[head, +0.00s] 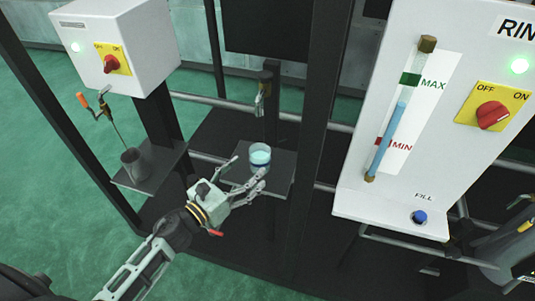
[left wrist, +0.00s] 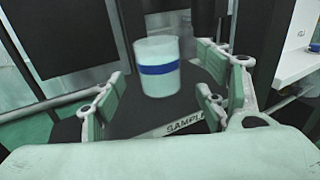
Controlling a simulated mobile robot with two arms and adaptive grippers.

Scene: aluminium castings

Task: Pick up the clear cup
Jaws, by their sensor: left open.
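The clear cup (head: 260,155) stands upright on a small dark shelf (head: 285,166) below a tap, with pale blue liquid in it. In the left wrist view the cup (left wrist: 158,68) shows a blue band around its middle. My left gripper (head: 248,172) is open, with its fingers reaching toward the cup from the front. In the left wrist view the cup is ahead of the spread fingers (left wrist: 165,105), slightly beyond them and not gripped. My right gripper is not in view.
A tap (head: 262,92) is above the cup. A dark upright post (head: 312,130) stands right of the shelf. A grey mug (head: 135,165) sits on another shelf at left. A white panel (head: 400,150) with a level tube and red switch is at right. A "SAMPLE" label (left wrist: 185,124) is on the shelf's front.

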